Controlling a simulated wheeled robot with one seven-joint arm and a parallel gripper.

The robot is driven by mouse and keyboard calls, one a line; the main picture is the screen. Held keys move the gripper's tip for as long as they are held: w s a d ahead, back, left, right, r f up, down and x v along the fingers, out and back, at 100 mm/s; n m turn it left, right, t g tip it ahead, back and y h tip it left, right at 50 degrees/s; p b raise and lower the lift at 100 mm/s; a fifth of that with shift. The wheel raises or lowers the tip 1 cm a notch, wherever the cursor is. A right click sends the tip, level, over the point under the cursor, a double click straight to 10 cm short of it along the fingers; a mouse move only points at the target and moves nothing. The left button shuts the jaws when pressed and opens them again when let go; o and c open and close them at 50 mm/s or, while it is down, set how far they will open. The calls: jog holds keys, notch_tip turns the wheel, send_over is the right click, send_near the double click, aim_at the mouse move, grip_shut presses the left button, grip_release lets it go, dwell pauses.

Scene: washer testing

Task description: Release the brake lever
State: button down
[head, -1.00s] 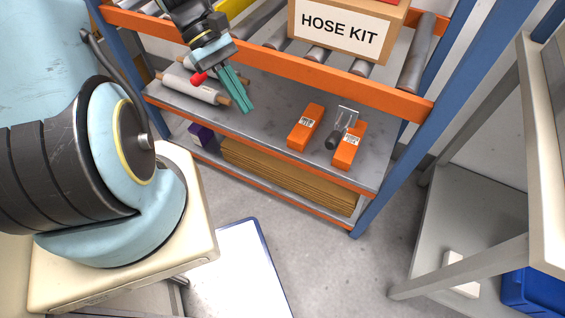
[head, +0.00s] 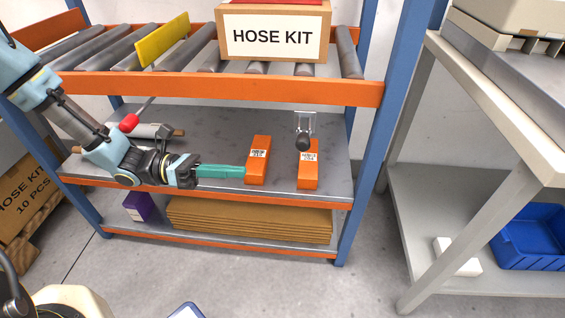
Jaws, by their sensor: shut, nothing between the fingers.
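A lever with a red knob (head: 130,122) shows in the head view, on the left below the roller deck. Its thin rod runs up and to the right from the knob. I take it for the brake lever; part of its mount is hidden. My gripper (head: 243,171) is right of and below the knob in the picture, over the front of the middle shelf. Its teal fingers are together, empty, and point right. Their tips are close to the left orange box (head: 258,160); I cannot tell whether they touch it.
A second orange box (head: 308,172) with a dark-handled metal tool (head: 304,138) beside it is on the grey shelf (head: 205,128). A HOSE KIT carton (head: 272,36) sits on the rollers above. Flat cardboard (head: 250,219) lies below. A workbench (head: 512,100) stands right.

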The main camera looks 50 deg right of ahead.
aim_at(303, 138)
jog(key=shift+d, duration=0.15)
jog(key=s+d+r, duration=0.4)
jog(key=s+d, duration=0.3)
jog(key=s, duration=0.1)
jog(key=shift+d, duration=0.25)
dwell(0.4)
jog(key=shift+r+p, duration=0.15)
jog(key=shift+p, duration=0.15)
jog(key=shift+w+r+n+p, duration=0.1)
jog(key=shift+r+n+p, duration=0.05)
jog(key=shift+n+p, duration=0.35)
